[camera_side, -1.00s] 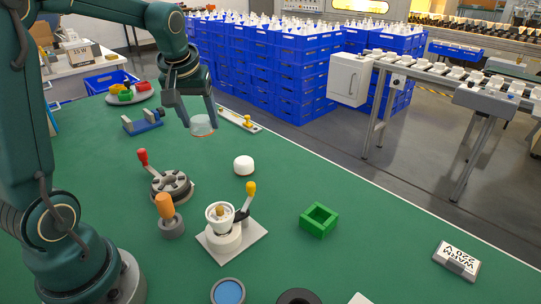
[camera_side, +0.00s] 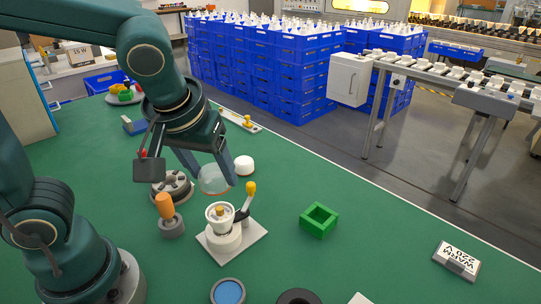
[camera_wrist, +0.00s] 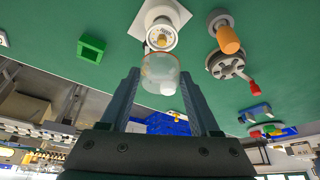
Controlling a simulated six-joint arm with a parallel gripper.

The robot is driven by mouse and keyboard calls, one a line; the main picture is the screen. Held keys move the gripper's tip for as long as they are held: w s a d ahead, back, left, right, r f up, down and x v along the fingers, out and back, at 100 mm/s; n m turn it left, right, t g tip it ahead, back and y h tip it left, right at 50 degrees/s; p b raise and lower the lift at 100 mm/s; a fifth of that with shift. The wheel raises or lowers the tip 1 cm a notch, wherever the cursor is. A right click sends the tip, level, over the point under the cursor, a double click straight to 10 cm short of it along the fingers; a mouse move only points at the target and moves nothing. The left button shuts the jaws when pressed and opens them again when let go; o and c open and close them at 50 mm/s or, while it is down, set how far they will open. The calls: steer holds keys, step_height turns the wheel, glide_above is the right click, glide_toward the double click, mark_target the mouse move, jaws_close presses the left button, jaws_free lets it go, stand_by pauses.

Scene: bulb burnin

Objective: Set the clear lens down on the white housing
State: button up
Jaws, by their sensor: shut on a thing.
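My gripper (camera_side: 216,181) is shut on the clear lens (camera_side: 213,181), a see-through dome with a reddish rim. It holds the lens in the air, above and just behind the white housing (camera_side: 222,239). The housing is a round white cup on a square white base plate, with a small tan and white part inside and a yellow-tipped lever clamp (camera_side: 246,200) at its right. In the wrist view the lens (camera_wrist: 160,72) sits between both fingers, and the housing (camera_wrist: 163,33) shows just beyond it. The lens and the housing are apart.
An orange-handled tool (camera_side: 165,208) stands left of the housing, with a grey round fixture (camera_side: 172,187) behind it. A white round cap (camera_side: 244,165) lies behind the lens. A green square frame (camera_side: 319,220) lies to the right. A blue disc (camera_side: 228,291) is in front.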

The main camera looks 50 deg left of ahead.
mark_target(210, 192)
steer(key=shift+f, duration=2.5)
steer(key=shift+f, duration=0.6)
steer(key=o, duration=1.4)
steer(key=shift+c, duration=0.2)
steer(key=shift+v, duration=2.55)
